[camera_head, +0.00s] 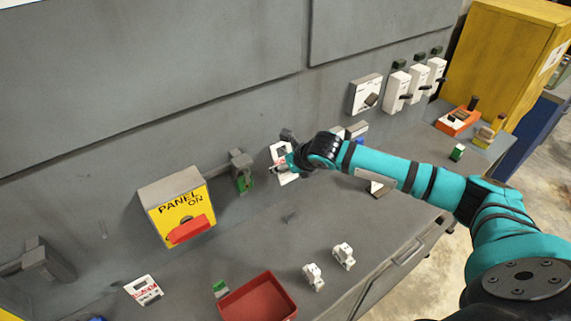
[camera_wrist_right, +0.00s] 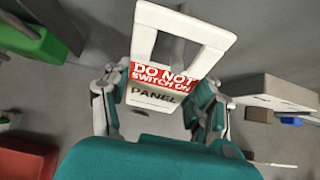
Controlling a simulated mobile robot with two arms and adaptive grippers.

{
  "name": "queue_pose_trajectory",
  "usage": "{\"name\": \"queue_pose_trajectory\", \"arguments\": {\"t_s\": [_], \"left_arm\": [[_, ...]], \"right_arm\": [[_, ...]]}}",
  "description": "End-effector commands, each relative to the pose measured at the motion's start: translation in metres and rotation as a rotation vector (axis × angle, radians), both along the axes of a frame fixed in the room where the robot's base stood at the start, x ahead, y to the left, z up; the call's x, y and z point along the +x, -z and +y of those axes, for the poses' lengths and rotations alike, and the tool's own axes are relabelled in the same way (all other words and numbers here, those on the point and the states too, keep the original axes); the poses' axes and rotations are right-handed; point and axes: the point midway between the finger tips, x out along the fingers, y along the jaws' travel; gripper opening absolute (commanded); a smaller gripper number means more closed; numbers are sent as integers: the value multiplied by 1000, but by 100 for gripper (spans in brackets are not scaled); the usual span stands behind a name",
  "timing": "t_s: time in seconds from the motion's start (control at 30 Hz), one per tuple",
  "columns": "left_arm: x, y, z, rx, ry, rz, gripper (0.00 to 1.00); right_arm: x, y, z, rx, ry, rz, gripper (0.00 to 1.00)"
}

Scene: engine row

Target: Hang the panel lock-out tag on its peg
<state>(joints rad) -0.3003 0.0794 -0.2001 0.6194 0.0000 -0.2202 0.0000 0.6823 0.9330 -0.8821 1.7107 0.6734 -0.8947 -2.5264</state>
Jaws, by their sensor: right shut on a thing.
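My right gripper (camera_head: 293,163) is shut on the panel lock-out tag (camera_head: 280,152), close to the grey wall in the head view. In the right wrist view the tag (camera_wrist_right: 164,75) has a white frame with a large opening, a red "DO NOT SWITCH ON" band and the word "PANEL". The gripper's fingers sit on either side of its lower part. A grey peg-like stub (camera_wrist_right: 180,38) shows within the tag's opening; I cannot tell whether it passes through. A dark fitting (camera_head: 287,135) shows just above the tag. My left gripper is not in view.
A yellow "PANEL ON" box (camera_head: 178,207) with a red handle is left on the wall. A grey bracket with a green part (camera_head: 241,171) is nearer the tag. Another white tag (camera_head: 143,290), a red tray (camera_head: 257,300) and small white pieces (camera_head: 343,256) lie on the bench.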

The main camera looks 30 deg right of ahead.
Motion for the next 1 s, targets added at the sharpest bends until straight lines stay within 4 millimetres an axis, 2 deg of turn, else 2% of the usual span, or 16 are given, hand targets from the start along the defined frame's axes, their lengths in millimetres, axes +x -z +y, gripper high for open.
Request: {"name": "queue_pose_trajectory", "arguments": {"t_s": [0.27, 0.3, 0.5, 0.83, 1.0], "left_arm": [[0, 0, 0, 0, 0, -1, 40], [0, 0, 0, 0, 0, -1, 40], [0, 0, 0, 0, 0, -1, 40], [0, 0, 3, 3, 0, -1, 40], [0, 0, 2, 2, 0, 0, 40]], "right_arm": [[0, 0, 0, 0, 0, 0, 29], [0, 0, 0, 0, 0, 0, 59], [0, 0, 0, 0, 0, 0, 85], [-2, -2, -1, -1, -1, 0, 86], [-16, -17, -3, -3, -1, -1, 86]]}}
